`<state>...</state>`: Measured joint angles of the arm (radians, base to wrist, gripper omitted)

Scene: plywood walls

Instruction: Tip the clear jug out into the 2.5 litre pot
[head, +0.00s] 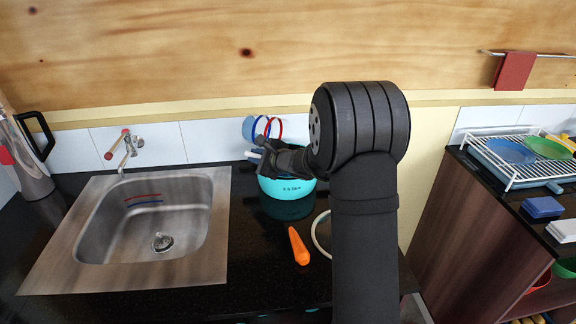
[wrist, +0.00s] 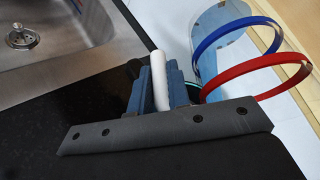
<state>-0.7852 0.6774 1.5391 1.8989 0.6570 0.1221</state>
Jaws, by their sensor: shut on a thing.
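The clear jug (head: 249,128), with a blue band and a red band, is held up at the back of the counter, above and behind the pot. It looks tilted well over. In the wrist view the jug (wrist: 212,62) lies beyond my fingers, and a white bar, seemingly its handle, stands between them. My gripper (head: 262,160) is shut on that handle; it also shows in the wrist view (wrist: 160,90). The teal pot (head: 288,189), with a marking on its front, stands on the counter under my gripper. My wrist hides part of its top. I cannot see the contents of either.
A steel sink (head: 150,222) with a tap (head: 124,146) is at the left, beside a steel kettle (head: 30,160). An orange carrot-like thing (head: 298,246) lies in front of the pot. My arm partly hides a pale ring (head: 318,240). A dish rack (head: 515,158) stands at right.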

